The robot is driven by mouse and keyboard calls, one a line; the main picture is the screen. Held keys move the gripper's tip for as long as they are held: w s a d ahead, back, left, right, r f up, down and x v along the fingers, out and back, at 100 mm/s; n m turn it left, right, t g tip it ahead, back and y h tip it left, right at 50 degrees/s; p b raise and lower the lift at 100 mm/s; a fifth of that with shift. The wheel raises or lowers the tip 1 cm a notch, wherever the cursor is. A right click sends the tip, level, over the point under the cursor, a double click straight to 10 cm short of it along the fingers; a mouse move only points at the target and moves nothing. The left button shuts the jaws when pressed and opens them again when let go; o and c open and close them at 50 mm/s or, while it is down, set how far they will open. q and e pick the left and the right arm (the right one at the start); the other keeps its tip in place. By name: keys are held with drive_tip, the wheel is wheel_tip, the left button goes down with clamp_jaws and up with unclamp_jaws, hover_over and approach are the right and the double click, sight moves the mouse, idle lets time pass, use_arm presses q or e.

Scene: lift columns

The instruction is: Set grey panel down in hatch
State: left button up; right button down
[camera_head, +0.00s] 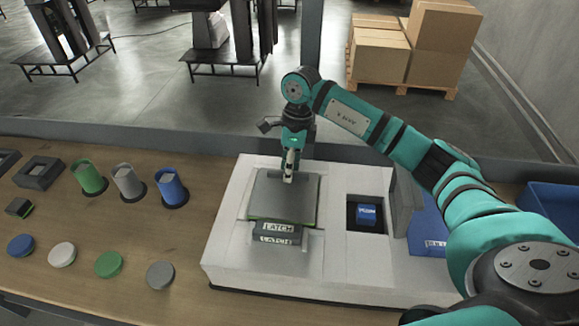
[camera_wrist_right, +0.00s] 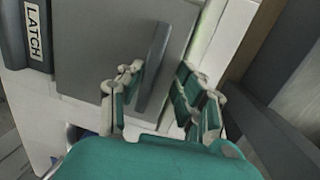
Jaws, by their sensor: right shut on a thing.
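The grey panel (camera_head: 265,200) lies flat over the left part of a white housing (camera_head: 232,213). A thin green line shows along its front edge. My right gripper (camera_head: 289,177) is above the panel, shut on its raised handle. In the right wrist view the fingers (camera_wrist_right: 150,98) stand on both sides of the handle bar (camera_wrist_right: 152,68) on the panel (camera_wrist_right: 100,62). The hatch opening is hidden under the panel; I cannot tell whether the panel is fully seated or slightly raised. A dark block marked LATCH (camera_head: 278,228) sits at the panel's front edge. My left gripper is not in view.
Right of the panel, a dark recess (camera_head: 357,222) holds a blue block (camera_head: 367,214). A blue bin (camera_head: 550,205) stands at far right. On the wooden table (camera_head: 200,243) at left are green (camera_head: 89,177), grey (camera_head: 128,181) and blue (camera_head: 171,187) cups and several round lids.

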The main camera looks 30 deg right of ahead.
drive_tip(key=c, duration=0.8)
unclamp_jaws()
drive_tip(key=shift+r+p, duration=1.95)
drive_tip(key=shift+r, duration=1.6)
drive_tip(key=shift+f, duration=0.1)
